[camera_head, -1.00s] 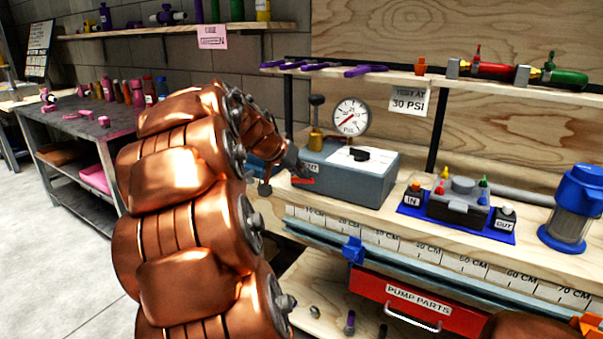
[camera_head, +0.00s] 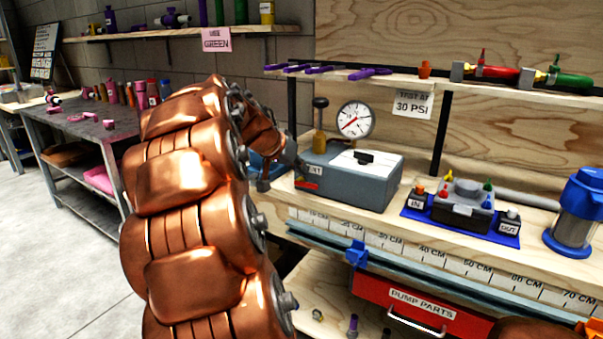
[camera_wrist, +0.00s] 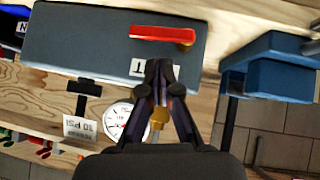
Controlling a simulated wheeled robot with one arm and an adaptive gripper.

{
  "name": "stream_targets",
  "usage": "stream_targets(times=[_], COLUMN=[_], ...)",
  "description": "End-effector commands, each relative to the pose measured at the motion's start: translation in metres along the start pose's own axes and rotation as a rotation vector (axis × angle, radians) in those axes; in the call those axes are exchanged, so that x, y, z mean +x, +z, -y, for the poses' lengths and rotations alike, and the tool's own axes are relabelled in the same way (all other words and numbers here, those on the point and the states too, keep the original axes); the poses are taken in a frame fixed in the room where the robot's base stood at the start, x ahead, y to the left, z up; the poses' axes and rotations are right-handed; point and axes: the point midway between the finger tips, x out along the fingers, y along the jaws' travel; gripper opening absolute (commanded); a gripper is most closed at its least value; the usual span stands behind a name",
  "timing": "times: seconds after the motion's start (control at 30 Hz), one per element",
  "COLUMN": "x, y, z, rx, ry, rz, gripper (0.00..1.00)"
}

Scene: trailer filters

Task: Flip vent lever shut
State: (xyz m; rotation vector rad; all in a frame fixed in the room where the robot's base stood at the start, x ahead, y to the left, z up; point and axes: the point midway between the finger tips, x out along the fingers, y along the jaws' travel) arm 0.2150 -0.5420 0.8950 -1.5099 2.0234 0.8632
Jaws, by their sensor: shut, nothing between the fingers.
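The red vent lever (camera_head: 307,186) is on the front face of the grey-blue gauge box (camera_head: 370,190), below a white label partly reading "ENT". In the wrist view, the lever (camera_wrist: 160,34) lies lengthwise along the box (camera_wrist: 90,45), its pivot end at the right. My gripper (camera_wrist: 159,64) is shut and empty, its fingertips over the label's edge and apart from the lever in the picture. Whether the tips touch the box, I cannot tell. In the head view, my copper arm hides most of the gripper.
A round pressure gauge (camera_head: 355,120) and a brass valve with a dark knob (camera_head: 320,103) stand at the box's back. A blue object (camera_wrist: 270,75) is close beside the box. A blue tray (camera_head: 460,226) with fittings sits to the right. The floor at left is clear.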

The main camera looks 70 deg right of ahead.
Motion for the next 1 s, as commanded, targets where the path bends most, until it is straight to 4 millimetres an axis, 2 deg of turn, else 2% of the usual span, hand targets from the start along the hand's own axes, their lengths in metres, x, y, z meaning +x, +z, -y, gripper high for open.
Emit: stream_targets(times=[0.1,0.4,0.6,0.73,1.0], x=[-0.018,-0.077,-0.106,-0.114,-0.114], y=[-0.016,-0.014,-0.013,-0.013,-0.012], z=[-0.001,-0.006,-0.009,-0.010,-0.010], rx=[-0.001,-0.003,-0.003,-0.003,-0.003], ry=[-0.004,-0.006,-0.003,-0.004,-0.003], rz=[-0.002,-0.005,-0.002,-0.002,0.000], gripper=[0.00,0.00,0.00,0.00,0.00])
